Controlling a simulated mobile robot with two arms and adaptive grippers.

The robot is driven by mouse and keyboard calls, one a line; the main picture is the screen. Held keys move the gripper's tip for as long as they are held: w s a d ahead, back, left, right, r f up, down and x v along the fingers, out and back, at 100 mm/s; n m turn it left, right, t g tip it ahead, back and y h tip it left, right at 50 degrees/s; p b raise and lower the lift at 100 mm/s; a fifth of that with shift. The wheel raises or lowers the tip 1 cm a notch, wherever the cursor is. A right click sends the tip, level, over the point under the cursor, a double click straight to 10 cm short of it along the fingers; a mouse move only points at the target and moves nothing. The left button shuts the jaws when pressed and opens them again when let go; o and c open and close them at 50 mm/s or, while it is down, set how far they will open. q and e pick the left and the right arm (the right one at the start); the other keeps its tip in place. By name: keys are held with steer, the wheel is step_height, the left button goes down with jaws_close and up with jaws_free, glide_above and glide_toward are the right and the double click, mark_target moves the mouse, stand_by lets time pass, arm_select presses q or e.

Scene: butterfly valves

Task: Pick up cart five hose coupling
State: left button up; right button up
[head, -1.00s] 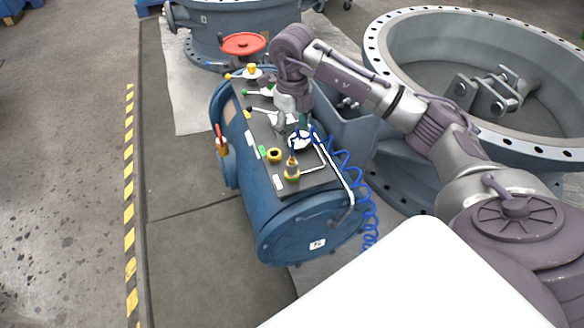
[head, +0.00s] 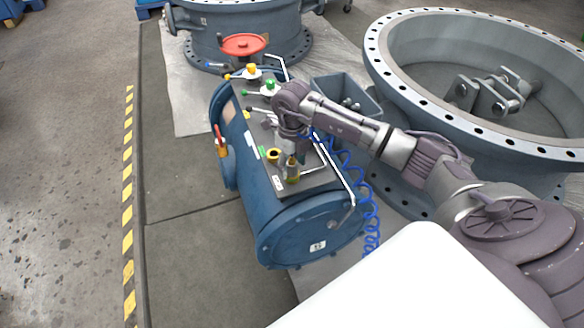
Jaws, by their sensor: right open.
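Cart five is a blue horizontal tank (head: 288,222) with a dark top plate and a small, hard-to-read label on its end. The hose coupling (head: 291,169) appears to be the small upright brass and yellow fitting near the front of the plate. A coiled blue hose (head: 348,168) runs toward it; their join is hidden by my right gripper. My right gripper (head: 295,155) is open and points down just above and behind the coupling. Its fingers are small and partly hidden, and I cannot tell whether they touch the coupling. My left gripper is not in view.
A yellow ring (head: 273,155) stands close left of the coupling. Coloured valve handles (head: 252,72) and a silver rail (head: 340,175) line the plate. A grey bin (head: 352,92) and a large flanged ring (head: 400,92) are right of the cart. A red handwheel (head: 243,44) stands behind.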

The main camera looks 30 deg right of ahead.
steer(key=shift+c, duration=0.4)
steer(key=shift+r, duration=0.1)
steer(key=c, duration=1.1)
